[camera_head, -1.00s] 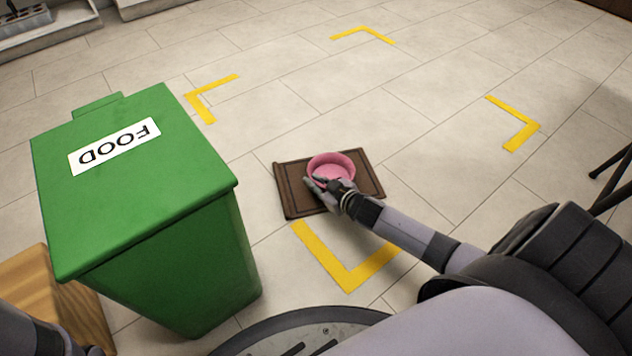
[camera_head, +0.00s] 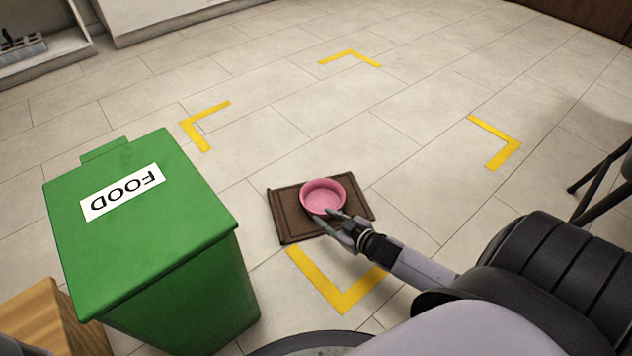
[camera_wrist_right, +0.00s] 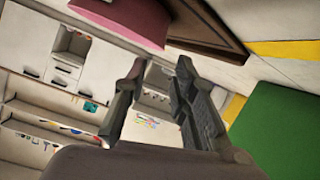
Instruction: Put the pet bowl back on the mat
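The pink pet bowl (camera_head: 323,194) stands upright on the brown mat (camera_head: 292,222), toward its right part. In the right wrist view the bowl (camera_wrist_right: 125,18) is cut off by the top edge, with the mat (camera_wrist_right: 208,22) beside it. My right gripper (camera_head: 321,213) is at the near side of the bowl, low over the mat. Its two fingers (camera_wrist_right: 160,66) are apart with nothing between them. The head view does not show clearly whether a fingertip touches the bowl. My left gripper is not in view.
Yellow corner marks (camera_head: 340,298) lie on the floor. Dark legs (camera_head: 600,190) stand at right. The floor beyond the mat is clear.

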